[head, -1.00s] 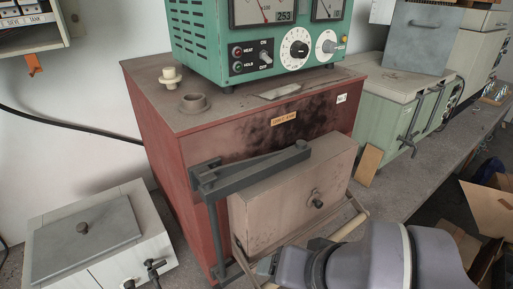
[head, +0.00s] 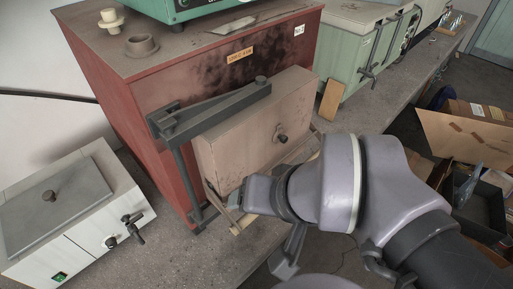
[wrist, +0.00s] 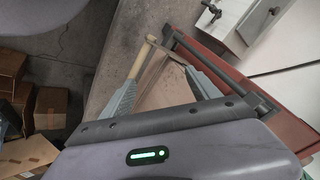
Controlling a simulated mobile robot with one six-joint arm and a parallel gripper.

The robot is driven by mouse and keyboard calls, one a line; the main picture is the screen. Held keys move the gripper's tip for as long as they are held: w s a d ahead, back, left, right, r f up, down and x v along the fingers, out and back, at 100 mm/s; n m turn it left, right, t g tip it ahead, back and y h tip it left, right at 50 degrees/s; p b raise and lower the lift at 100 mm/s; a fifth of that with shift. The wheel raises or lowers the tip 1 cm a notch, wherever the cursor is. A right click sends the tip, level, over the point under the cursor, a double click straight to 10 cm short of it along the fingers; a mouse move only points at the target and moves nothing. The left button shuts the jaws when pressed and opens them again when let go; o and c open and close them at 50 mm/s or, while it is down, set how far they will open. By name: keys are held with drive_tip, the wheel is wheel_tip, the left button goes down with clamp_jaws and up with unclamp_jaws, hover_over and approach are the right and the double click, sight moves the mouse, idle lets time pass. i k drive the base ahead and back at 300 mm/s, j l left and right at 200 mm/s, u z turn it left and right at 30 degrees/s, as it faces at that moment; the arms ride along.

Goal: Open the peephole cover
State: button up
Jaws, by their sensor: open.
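The peephole cover (head: 281,138) is a small round plate with a dark knob on the front of the furnace's pinkish-brown door (head: 237,143). The door is closed against the red furnace (head: 118,130). My gripper (head: 238,198) is below and to the left of the cover, near the door's lower edge, and apart from the cover. In the wrist view my gripper (wrist: 160,78) is open, its two grey fingers spread, with the brown door and a pale handle bar (wrist: 141,60) beyond them. The peephole cover cannot be made out in the wrist view.
A dark hinge arm (head: 215,108) crosses the furnace front above the door. A white tank (head: 75,215) stands at left, a green oven (head: 352,45) at right. Cardboard boxes (head: 470,130) lie at far right. Bare bench (head: 180,255) shows at the front.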

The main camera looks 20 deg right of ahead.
sight(278, 136)
drive_tip(key=k+l+z, duration=0.15)
drive_tip(key=k+l, duration=0.25)
drive_tip(key=k+l+z, duration=0.2)
drive_tip(key=k+l, duration=0.2)
drive_tip(key=l, duration=0.2)
drive_tip(key=i, duration=0.4)
drive_tip(key=u, duration=0.05)
